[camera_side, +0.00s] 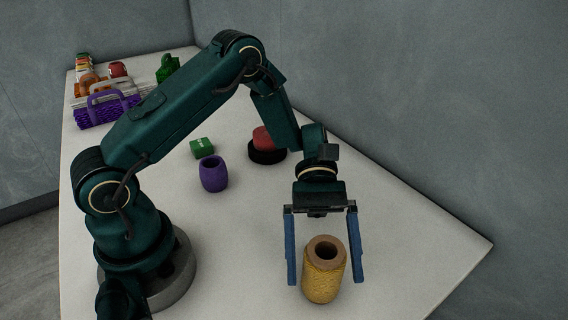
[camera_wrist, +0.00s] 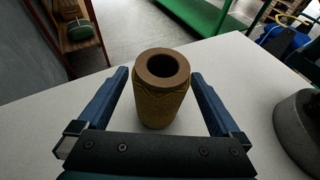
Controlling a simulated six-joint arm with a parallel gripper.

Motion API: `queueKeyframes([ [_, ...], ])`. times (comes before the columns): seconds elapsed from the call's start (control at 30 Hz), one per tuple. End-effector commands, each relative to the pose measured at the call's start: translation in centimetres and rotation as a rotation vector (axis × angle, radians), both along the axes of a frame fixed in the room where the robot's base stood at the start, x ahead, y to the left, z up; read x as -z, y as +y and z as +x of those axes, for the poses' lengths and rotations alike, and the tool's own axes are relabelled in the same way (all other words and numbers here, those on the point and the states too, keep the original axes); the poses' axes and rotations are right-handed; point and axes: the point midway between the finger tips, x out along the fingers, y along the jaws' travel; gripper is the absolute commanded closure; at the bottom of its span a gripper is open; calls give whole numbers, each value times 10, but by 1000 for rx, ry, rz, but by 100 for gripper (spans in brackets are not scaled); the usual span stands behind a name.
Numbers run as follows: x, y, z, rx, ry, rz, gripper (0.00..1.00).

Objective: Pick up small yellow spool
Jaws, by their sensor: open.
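The small yellow spool (camera_side: 323,280) stands upright on the white table, with a brown hollow core open at the top. It also shows in the wrist view (camera_wrist: 160,100), between my two blue fingers. My gripper (camera_side: 323,280) is open, its fingers pointing down on either side of the spool. In the side view a gap shows between each finger and the spool. In the wrist view the fingers also stand apart from it. The spool's lower back side is hidden.
A purple cup-like object (camera_side: 213,175), a green box (camera_side: 202,148) and a red item on a black disc (camera_side: 267,151) stand farther back. Coloured baskets (camera_side: 107,108) and other items crowd the far left corner. The table right of the spool is clear up to its edge.

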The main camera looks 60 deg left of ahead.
Motion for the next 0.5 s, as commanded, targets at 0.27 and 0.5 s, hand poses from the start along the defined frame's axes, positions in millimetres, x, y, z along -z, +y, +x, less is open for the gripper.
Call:
queueKeyframes([
  [0.27,11,-23,-15,2,1,2,0],
  [0.5,12,-25,-16,1,-1,2,0],
])
